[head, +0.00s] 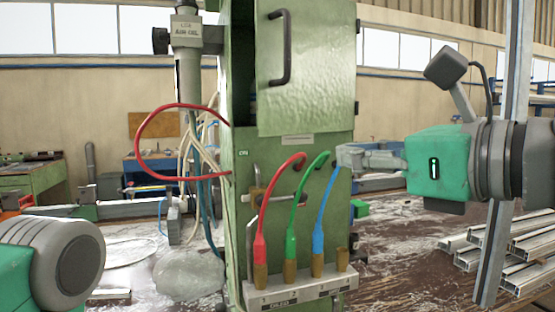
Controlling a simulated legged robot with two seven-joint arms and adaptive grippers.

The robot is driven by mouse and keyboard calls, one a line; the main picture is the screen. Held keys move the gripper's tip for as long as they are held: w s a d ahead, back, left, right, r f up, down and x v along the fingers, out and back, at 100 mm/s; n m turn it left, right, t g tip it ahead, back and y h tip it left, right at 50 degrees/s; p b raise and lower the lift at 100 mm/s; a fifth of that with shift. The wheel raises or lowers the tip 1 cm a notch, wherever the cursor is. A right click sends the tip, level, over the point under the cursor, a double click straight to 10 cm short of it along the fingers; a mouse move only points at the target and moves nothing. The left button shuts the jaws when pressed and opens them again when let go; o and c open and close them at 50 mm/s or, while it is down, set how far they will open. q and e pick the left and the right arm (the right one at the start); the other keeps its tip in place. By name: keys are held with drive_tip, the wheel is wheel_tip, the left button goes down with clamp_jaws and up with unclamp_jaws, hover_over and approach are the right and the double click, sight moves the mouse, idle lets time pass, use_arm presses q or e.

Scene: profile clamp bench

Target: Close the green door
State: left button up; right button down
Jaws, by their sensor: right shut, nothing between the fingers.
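The green door (310,80) is on the upper part of a green cabinet (240,185). It has a dark curved handle (285,48) near its left edge. A dark gap shows to the left of the door, so it stands open. The top of the door is cut off by the picture. My right gripper (350,158) is shut and empty. It comes in from the right, below the door's lower right corner and at the cabinet's right side. I cannot tell whether it touches the cabinet. My left arm shows at the lower left, but its gripper is outside the picture.
Red, green and blue cables (290,215) run from the cabinet front to a grey socket block (300,290). A red hose (140,150) loops out at the left. A metal post (500,150) and stacked profiles (530,240) stand at the right.

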wheel_tip(320, 180, up, 4)
drive_tip(key=s, duration=0.2)
drive_tip(key=m+p, duration=0.1)
drive_tip(key=p, duration=0.1)
approach(261, 113)
drive_tip(key=shift+t+y, duration=0.3)
drive_tip(key=shift+y, duration=0.1)
drive_tip(key=x, duration=0.6)
drive_tip(key=shift+w+f, duration=0.3)
drive_tip(key=shift+w, duration=0.1)
drive_tip(key=shift+w+a, duration=0.4)
drive_tip(key=shift+a, duration=0.3)
drive_tip(key=shift+w, duration=0.1)
